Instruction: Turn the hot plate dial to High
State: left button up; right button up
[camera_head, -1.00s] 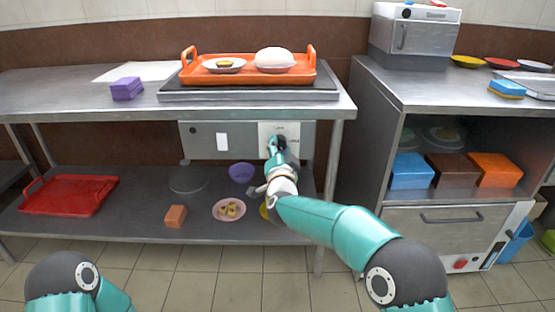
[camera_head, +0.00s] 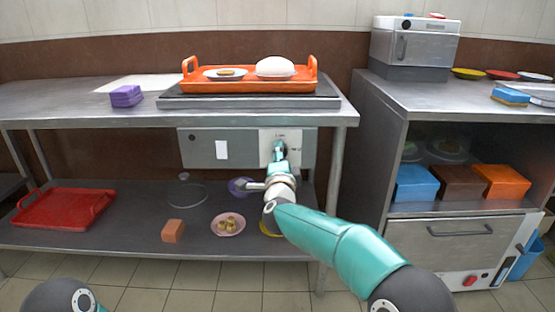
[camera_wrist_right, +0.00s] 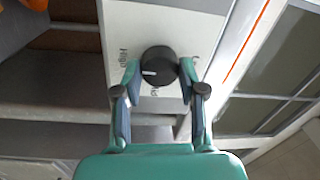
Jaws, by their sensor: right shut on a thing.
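The hot plate dial (camera_wrist_right: 159,66) is a round black knob with a white mark, on a light control panel (camera_wrist_right: 198,20). In the right wrist view the mark points left, towards the side where "High" is printed sideways. Part of another label shows below the knob. My right gripper (camera_wrist_right: 159,72) has one finger on each side of the dial and is shut on it. In the head view the right gripper (camera_head: 280,147) is at the panel under the counter and hides the dial. My left gripper is out of view; only part of that arm shows at bottom left.
The hot plate (camera_head: 250,103) on the counter bears an orange tray (camera_head: 187,85) with plates. A counter leg (camera_head: 334,190) stands right of the panel.

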jog(key=shift+d+f, duration=0.15)
jog(key=shift+f, duration=0.2)
jog(key=o, duration=1)
jog(key=shift+o, duration=0.7)
jog(key=shift+r, duration=0.2)
jog(key=s, duration=1.2)
jog(key=shift+f, duration=0.45)
